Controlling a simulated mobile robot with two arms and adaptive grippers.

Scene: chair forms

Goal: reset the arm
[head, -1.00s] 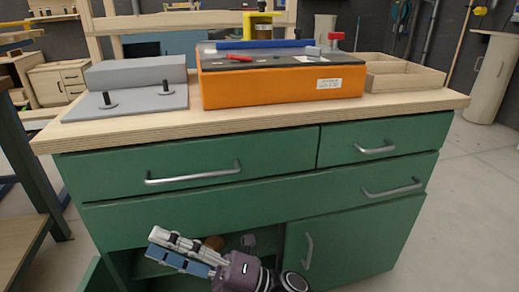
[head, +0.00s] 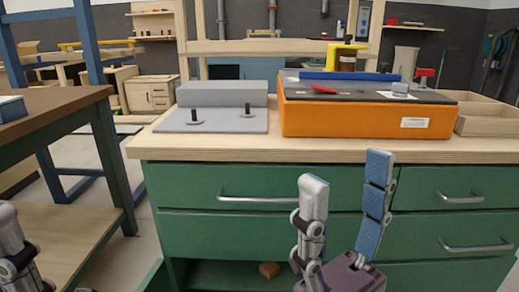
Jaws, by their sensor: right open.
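My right gripper (head: 343,197) is in the lower middle of the head view, in front of the green drawers. Its two fingers point up and stand well apart, with nothing between them. Part of my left gripper (head: 12,250) shows at the lower left edge. It is cut off by the frame, so its jaw opening cannot be made out.
A green workbench (head: 180,184) with a wooden top stands ahead. On it are a grey fixture with two black pegs (head: 215,112), an orange box (head: 350,120) and a wooden tray (head: 485,122). A brown-topped table (head: 45,118) is at the left. A lower compartment is open, with a brown object (head: 269,270) inside.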

